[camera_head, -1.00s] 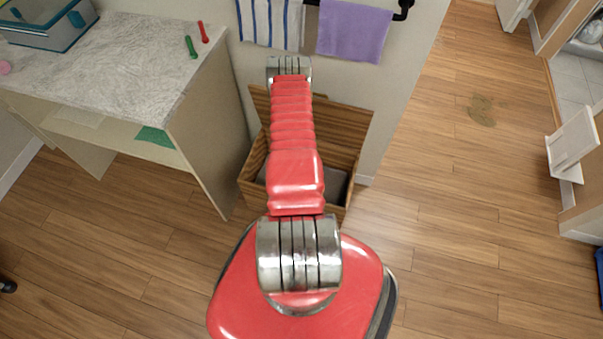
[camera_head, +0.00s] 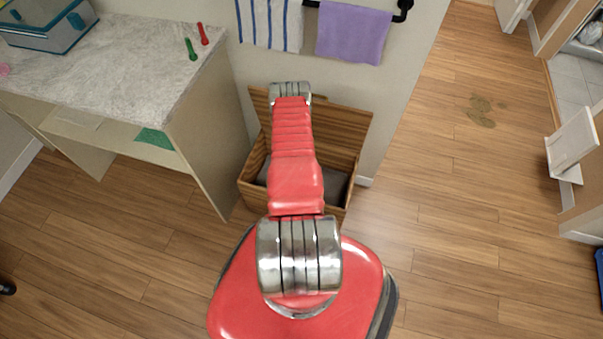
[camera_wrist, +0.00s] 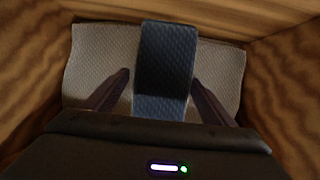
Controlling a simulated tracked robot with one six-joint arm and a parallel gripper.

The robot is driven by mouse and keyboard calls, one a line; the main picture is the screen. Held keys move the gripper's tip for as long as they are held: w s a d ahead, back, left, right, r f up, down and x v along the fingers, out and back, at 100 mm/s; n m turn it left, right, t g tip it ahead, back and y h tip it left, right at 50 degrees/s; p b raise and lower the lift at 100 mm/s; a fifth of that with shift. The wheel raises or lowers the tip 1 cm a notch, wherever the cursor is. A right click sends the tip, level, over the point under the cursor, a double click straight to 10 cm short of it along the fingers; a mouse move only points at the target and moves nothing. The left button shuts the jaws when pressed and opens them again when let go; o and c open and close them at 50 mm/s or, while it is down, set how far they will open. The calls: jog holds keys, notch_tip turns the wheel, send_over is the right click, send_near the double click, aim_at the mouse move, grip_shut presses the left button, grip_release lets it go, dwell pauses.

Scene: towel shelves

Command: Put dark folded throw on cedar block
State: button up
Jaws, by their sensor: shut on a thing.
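The dark folded throw (camera_wrist: 164,104), a dark blue textured cloth, shows in the wrist view between the two fingers of my gripper (camera_wrist: 160,78). My gripper is shut on it, inside an open wooden box (camera_head: 340,125). The throw is over a light grey textured cloth (camera_wrist: 90,62); I cannot tell whether they touch. In the head view my red arm hides the gripper and the throw. I cannot make out a cedar block in either view.
The box walls (camera_wrist: 280,85) stand close around my gripper. A marble-topped desk (camera_head: 110,60) is left of the box. A striped towel (camera_head: 270,22) and a purple towel (camera_head: 353,32) hang above on a black rail (camera_head: 403,8).

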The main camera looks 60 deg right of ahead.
jog(key=shift+f, duration=0.9)
jog(key=shift+f, duration=0.1)
jog(key=o, duration=1.4)
jog(key=shift+v, duration=6.05)
